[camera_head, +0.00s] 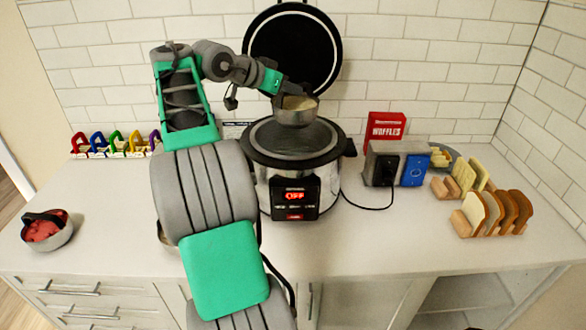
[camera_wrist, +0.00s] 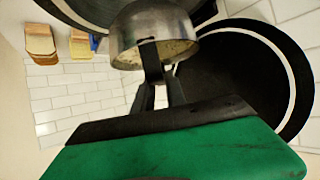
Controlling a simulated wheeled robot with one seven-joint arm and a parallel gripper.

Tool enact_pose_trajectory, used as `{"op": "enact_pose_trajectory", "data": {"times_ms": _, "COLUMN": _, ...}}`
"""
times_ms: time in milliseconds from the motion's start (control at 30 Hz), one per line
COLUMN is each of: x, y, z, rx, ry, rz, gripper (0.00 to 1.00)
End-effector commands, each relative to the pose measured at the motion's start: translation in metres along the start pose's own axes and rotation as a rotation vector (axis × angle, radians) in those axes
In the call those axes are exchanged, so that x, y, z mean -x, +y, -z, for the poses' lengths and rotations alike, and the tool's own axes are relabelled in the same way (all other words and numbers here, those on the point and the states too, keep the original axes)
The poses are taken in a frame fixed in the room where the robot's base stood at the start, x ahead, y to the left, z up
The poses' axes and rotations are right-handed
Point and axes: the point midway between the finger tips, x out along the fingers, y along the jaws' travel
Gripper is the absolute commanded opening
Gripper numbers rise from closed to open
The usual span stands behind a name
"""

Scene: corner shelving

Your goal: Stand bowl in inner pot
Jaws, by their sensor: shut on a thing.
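A small metal bowl (camera_head: 295,115) with pale contents is held above the open cooker. My gripper (camera_head: 288,97) is shut on the bowl's rim. In the wrist view the fingers (camera_wrist: 152,62) grip the near side of the bowl (camera_wrist: 165,25). The cooker (camera_head: 290,187) stands on the counter, with its black lid (camera_head: 292,45) raised behind. Its inner pot (camera_head: 292,138) is open below the bowl, and a grey inside surface shows. The bowl is apart from the pot, and the pot's floor cannot be clearly made out.
A toaster (camera_head: 396,163), a red waffle box (camera_head: 386,127) and bread slices in racks (camera_head: 490,214) stand at the right. A bowl of red food (camera_head: 47,231) sits at the far left, near coloured clips (camera_head: 110,144). My arm hides part of the counter left of the cooker.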

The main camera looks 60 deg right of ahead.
Motion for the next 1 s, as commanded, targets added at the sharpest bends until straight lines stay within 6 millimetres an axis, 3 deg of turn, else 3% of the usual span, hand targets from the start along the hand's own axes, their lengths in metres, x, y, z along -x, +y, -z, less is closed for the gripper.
{"op": "enact_pose_trajectory", "data": {"times_ms": 33, "x": -0.007, "y": 0.000, "z": -0.013, "rx": -0.001, "ry": 0.002, "rz": 0.001, "gripper": 0.00}}
{"op": "enact_pose_trajectory", "data": {"times_ms": 333, "x": -0.024, "y": 0.000, "z": -0.045, "rx": 0.001, "ry": 0.003, "rz": 0.002, "gripper": 0.00}}
{"op": "enact_pose_trajectory", "data": {"times_ms": 533, "x": -0.044, "y": 0.000, "z": -0.080, "rx": 0.002, "ry": 0.002, "rz": 0.002, "gripper": 0.00}}
{"op": "enact_pose_trajectory", "data": {"times_ms": 867, "x": -0.066, "y": 0.000, "z": -0.120, "rx": 0.002, "ry": 0.002, "rz": 0.002, "gripper": 0.00}}
{"op": "enact_pose_trajectory", "data": {"times_ms": 1000, "x": -0.067, "y": -0.001, "z": -0.122, "rx": -0.001, "ry": 0.004, "rz": 0.004, "gripper": 0.00}}
